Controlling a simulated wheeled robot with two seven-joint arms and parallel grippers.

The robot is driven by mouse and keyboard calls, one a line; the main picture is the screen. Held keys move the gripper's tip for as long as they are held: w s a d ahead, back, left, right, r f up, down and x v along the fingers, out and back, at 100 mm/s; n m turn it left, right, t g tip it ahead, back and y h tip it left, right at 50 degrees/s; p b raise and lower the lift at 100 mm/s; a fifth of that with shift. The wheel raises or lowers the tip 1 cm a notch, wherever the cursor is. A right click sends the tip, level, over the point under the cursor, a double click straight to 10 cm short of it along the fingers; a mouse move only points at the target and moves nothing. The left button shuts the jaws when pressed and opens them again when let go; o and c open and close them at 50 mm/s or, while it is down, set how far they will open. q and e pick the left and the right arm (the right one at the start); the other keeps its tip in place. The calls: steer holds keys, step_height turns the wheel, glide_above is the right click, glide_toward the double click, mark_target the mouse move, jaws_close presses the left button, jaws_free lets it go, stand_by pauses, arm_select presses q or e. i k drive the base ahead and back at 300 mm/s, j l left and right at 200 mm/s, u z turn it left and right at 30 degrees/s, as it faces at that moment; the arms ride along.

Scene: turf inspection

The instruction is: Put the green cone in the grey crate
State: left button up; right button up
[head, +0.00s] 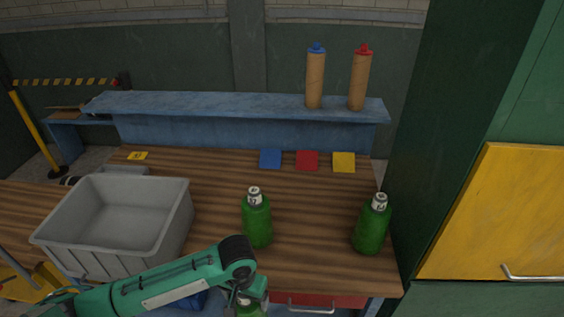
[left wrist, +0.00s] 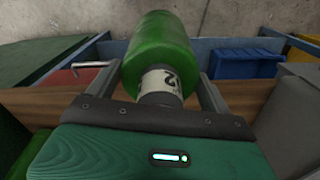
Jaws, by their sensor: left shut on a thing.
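No green cone shows; the green things are bottles with pale neck labels. My left gripper (left wrist: 160,88) is shut on a green bottle (left wrist: 162,45), whose label seems to read 2. In the head view that bottle (head: 250,310) is mostly hidden by my teal left arm, at the table's front edge. Two more green bottles stand upright on the table, one in the middle (head: 257,222) and one at the right (head: 371,228). The open grey crate (head: 172,222) stands at the left of the table and looks empty. My right gripper is not in view.
Blue (head: 270,158), red (head: 307,160) and yellow (head: 344,162) squares lie at the back of the wooden table (head: 215,185). A blue shelf (head: 230,104) behind holds two brown tubes, blue-capped (head: 315,80) and red-capped (head: 359,82). A green cabinet with a yellow door (head: 510,215) stands right.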

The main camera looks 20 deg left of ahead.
mark_target(110, 237)
steer(key=k+j, duration=0.1)
steer(key=j, duration=0.3)
steer(key=k+j, duration=0.15)
steer(key=j, duration=0.2)
steer(key=k+j, duration=0.1)
steer(key=j, duration=0.3)
steer(key=k+j, duration=0.1)
steer(key=j, duration=0.25)
steer(key=k+j, duration=0.1)
steer(key=j, duration=0.3)
steer(key=k+j+z, duration=0.1)
steer(key=j, duration=0.3)
steer(key=k+j, duration=0.15)
steer(key=j, duration=0.2)
steer(key=k+j, duration=0.15)
steer(key=j, duration=0.2)
